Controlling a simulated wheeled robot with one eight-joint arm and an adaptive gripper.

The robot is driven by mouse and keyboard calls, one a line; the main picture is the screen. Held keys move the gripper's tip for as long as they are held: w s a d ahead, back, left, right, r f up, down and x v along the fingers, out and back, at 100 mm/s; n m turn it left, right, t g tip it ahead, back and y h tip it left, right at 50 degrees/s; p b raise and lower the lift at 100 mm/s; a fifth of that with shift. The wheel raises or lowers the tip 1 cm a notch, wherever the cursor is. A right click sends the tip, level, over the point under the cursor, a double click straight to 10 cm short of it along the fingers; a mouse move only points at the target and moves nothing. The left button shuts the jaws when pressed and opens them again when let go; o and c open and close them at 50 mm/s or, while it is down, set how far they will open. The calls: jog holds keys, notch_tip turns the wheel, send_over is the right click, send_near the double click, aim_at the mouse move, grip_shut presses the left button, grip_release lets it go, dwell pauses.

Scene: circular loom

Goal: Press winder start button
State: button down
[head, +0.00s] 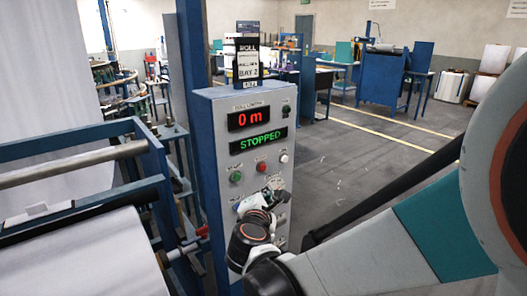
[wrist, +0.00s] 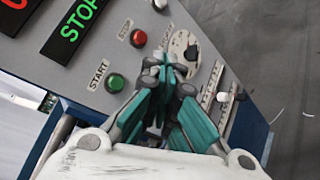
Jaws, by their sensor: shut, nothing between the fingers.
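The grey control panel (head: 215,130) stands upright in the middle of the head view. Its green button (head: 235,177) is at the left of the button row. In the wrist view the green button (wrist: 115,83) sits beside the label START. The red button (head: 261,167) is to its right and also shows in the wrist view (wrist: 138,38). The displays read 0 m and STOPPED (head: 260,142). My gripper (head: 270,191) is shut and empty in front of the panel, below the red button. In the wrist view its fingertips (wrist: 164,68) are right of the green button; contact cannot be told.
A white knob (head: 284,158) is right of the red button. A round dial plate and slider slots (wrist: 222,97) lie right of my fingertips. A white roll (head: 90,255) on a blue frame is left of the panel. Open floor (head: 350,180) is to the right.

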jog(key=w+a, duration=0.4)
jog(key=w, duration=0.3)
jog(key=shift+a, duration=0.35)
jog(key=shift+w, duration=0.15)
dwell(1.1)
jog(key=shift+w+a, duration=0.25)
jog(key=shift+w+a+b, duration=0.25)
jog(key=shift+w+b, duration=0.05)
jog(key=shift+w, duration=0.1)
dwell(0.9)
jog(key=shift+s+d, duration=0.1)
jog(key=shift+s, duration=0.05)
jog(key=shift+s+d, duration=0.4)
jog(key=shift+s, duration=0.2)
dwell(0.3)
jog(key=s+d, duration=0.1)
jog(key=s, duration=0.1)
jog(key=s+d, duration=0.1)
jog(key=s, duration=0.1)
jog(key=shift+d, duration=0.4)
